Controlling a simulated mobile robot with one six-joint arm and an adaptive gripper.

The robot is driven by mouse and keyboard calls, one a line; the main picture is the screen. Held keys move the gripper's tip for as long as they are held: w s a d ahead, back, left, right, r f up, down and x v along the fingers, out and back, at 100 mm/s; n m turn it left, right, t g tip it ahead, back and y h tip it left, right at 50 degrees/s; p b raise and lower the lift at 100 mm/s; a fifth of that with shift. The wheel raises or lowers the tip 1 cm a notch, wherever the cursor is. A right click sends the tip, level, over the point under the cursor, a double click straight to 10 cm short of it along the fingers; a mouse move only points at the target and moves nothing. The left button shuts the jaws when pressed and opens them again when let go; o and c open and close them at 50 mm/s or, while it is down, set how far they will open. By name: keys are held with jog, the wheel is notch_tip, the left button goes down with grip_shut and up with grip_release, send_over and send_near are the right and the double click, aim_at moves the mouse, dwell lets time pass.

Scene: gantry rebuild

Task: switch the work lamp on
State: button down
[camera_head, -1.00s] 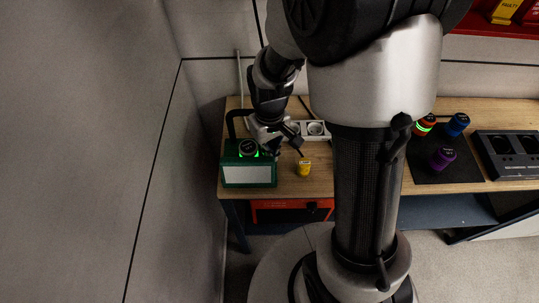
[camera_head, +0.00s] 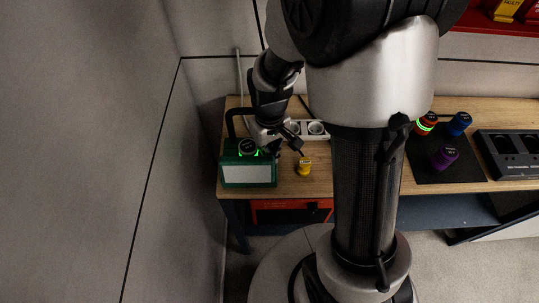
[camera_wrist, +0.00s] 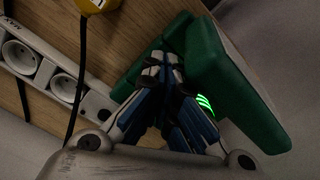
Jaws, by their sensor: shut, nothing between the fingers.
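A green box with a pale front panel (camera_head: 247,174) and a black arched handle stands at the left end of the workbench; I take it to be the work lamp. A dark round part with a glowing green ring (camera_head: 248,149) sits in its top. I cannot tell whether the panel is lit. My gripper (camera_head: 295,148) is just right of and behind the box, partly hidden by its own links. In the wrist view my gripper (camera_wrist: 158,68) is shut and empty, its fingertips close beside the green body (camera_wrist: 235,85). I cannot tell whether they touch. No switch is clearly visible.
A yellow piece (camera_head: 305,167) stands right of the box, near a dark cord. A white socket strip (camera_head: 316,128) lies behind it. Red, blue and purple (camera_head: 444,157) cylinders stand on a black mat to the right. A wall is close on the left.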

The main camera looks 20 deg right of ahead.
jog(key=shift+f, duration=0.35)
jog(key=shift+r, duration=0.15)
notch_tip(320, 180, up, 7)
jog(key=p, duration=0.5)
dwell(0.3)
dwell(0.5)
jog(key=s+r+m+t+b, duration=0.2)
jog(key=s+r+t+b, duration=0.2)
jog(key=s+r, duration=1.1)
jog(key=shift+r+t, duration=0.3)
